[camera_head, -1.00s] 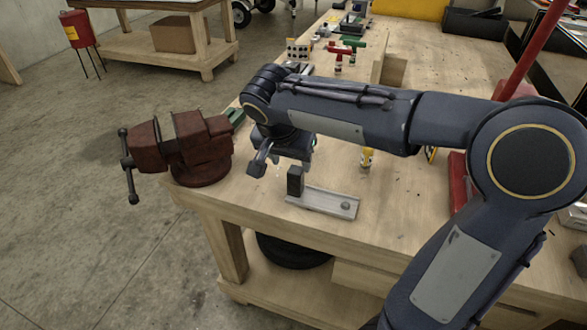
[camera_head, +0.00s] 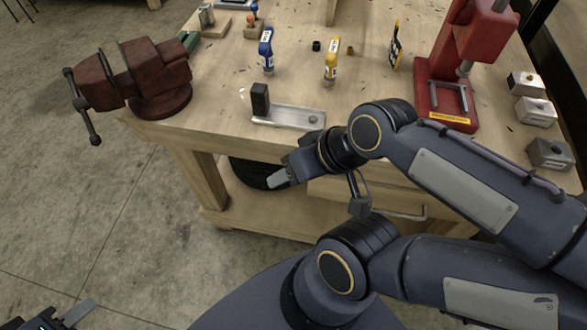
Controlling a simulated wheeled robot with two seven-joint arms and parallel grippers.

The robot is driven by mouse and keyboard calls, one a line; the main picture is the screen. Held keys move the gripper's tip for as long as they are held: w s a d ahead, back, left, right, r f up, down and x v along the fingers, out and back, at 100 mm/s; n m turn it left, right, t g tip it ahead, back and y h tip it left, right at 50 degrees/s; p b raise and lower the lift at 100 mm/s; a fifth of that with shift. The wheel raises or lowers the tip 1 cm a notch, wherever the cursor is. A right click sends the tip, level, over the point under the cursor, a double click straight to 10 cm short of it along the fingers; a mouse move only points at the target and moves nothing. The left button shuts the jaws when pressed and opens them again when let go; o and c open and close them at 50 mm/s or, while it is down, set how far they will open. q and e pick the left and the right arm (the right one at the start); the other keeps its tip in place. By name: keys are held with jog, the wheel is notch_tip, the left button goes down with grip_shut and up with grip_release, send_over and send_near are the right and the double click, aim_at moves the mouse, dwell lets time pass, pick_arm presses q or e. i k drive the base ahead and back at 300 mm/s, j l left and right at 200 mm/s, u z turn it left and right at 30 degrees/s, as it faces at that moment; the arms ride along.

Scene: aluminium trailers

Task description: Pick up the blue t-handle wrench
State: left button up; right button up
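I cannot make out a blue t-handle wrench for certain. A small item with a blue top and an orange-brown lower part (camera_head: 252,20) stands at the back of the workbench (camera_head: 215,75); it is too small to identify. A blue bottle with a white label (camera_head: 267,52) stands nearer. My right gripper (camera_head: 320,192), on the arm from the right, is in front of the bench's near edge, fingers apart and empty. My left gripper (camera_head: 72,314) shows only partly in the bottom left corner, over the floor; one light finger shows, the rest is cut off.
A red-brown vise (camera_head: 150,75) sits at the bench's left corner. A metal plate with a black block (camera_head: 288,116) lies near the front edge. A yellow bottle (camera_head: 331,60) stands behind it. A red press (camera_head: 445,85) and grey blocks (camera_head: 535,110) are at right.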

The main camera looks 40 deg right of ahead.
aim_at(265, 50)
jog(key=z, duration=1.35)
